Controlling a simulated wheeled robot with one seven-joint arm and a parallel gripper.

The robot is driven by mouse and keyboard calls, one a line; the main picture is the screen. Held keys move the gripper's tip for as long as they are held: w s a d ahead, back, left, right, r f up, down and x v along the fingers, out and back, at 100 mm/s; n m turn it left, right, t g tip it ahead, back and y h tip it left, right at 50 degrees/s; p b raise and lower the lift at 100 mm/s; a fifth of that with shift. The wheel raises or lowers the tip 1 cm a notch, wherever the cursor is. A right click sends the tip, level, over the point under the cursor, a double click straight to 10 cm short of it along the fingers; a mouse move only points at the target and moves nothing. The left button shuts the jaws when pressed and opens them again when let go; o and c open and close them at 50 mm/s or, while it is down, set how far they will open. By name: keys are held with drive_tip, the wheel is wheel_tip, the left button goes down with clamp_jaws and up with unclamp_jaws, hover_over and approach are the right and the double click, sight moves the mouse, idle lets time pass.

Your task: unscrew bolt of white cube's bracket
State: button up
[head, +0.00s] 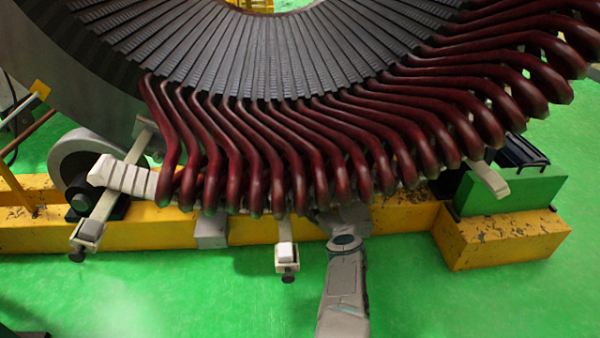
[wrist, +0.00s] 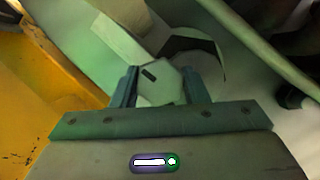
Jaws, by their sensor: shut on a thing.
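A white cube (head: 285,251) sits at the lower end of a pale bracket (head: 283,229) under the middle coils, with a dark knob below it. In the head view my arm reaches up under the coils, and my fingertips and the bolt are hidden there. I cannot tell which bracket the bolt belongs to.
Dark red coil ends (head: 270,150) of the stator hang close above my arm. A yellow beam (head: 260,231) runs behind it. A green block (head: 510,190) stands at the right. The green floor (head: 450,300) in front is mostly clear.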

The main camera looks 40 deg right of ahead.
drive_tip(key=shift+f, duration=0.1)
idle(0.3)
drive_tip(key=o, duration=1)
drive_tip(key=shift+s, duration=0.1)
drive_tip(key=shift+c, duration=0.2)
drive_tip(key=p+v, duration=0.7)
drive_tip(key=v, duration=0.6)
drive_tip(key=shift+s, duration=0.35)
drive_tip(key=shift+a, duration=0.1)
